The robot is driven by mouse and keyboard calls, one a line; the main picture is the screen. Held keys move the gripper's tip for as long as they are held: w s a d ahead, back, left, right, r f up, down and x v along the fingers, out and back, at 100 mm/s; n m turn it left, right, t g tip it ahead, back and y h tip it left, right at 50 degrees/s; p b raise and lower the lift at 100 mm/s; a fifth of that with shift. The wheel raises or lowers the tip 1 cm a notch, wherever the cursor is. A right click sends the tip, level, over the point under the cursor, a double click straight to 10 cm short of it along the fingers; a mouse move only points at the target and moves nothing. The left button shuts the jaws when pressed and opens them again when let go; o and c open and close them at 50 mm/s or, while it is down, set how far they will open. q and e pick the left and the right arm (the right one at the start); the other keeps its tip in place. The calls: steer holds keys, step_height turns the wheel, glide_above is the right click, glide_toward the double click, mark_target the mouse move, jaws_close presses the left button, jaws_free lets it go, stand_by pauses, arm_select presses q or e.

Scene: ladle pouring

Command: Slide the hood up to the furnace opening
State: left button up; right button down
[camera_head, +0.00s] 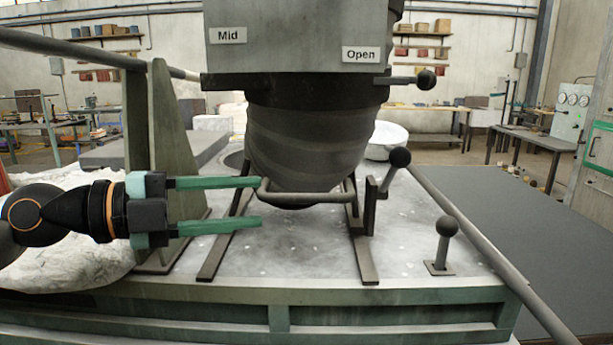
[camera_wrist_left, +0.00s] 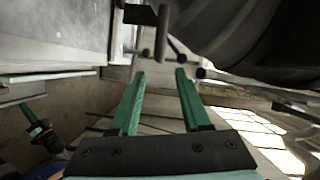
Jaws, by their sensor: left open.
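A dark, banded, rounded body (camera_head: 310,140) hangs under a grey box in the head view and seems to be the hood; I cannot tell where the furnace opening is. A U-shaped bar handle (camera_head: 312,198) crosses its lower front. My left gripper (camera_head: 262,202) is open and empty, pointing right, its fingertips level with the handle's left end. Contact is not clear. In the left wrist view, the open green fingers (camera_wrist_left: 160,75) point towards dark bars, with the rounded body (camera_wrist_left: 245,40) at upper right. What looks like my right gripper (camera_wrist_left: 34,120) is small at lower left.
Two dark rails (camera_head: 362,245) lie on the metal table (camera_head: 300,260). A ball-topped lever (camera_head: 398,160) stands right of the handle, another knob (camera_head: 446,230) further right. The grey box (camera_head: 290,40) bears Mid and Open labels. A bracket (camera_head: 165,150) stands behind my left gripper.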

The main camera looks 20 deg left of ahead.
mark_target(295, 197)
arm_select(q)
steer(key=p+x, duration=0.4)
steer(key=x, duration=0.3)
steer(key=shift+w+d+r, duration=0.1)
steer(key=shift+w+d, duration=0.15)
steer(key=shift+d, duration=0.1)
steer(key=shift+w+d+p, duration=0.35)
steer(key=shift+d, duration=0.05)
arm_select(e)
steer(key=shift+s+d+r, duration=0.1)
steer(key=shift+d+r, duration=0.05)
steer(key=shift+r, duration=0.6)
steer(key=shift+s+d+r, duration=0.1)
steer(key=shift+s+r, duration=0.05)
steer(key=shift+r, duration=0.65)
steer(key=shift+s+d+r, duration=0.1)
steer(key=shift+d+r, duration=0.05)
steer(key=shift+r, duration=0.6)
arm_select(q)
jaws_close()
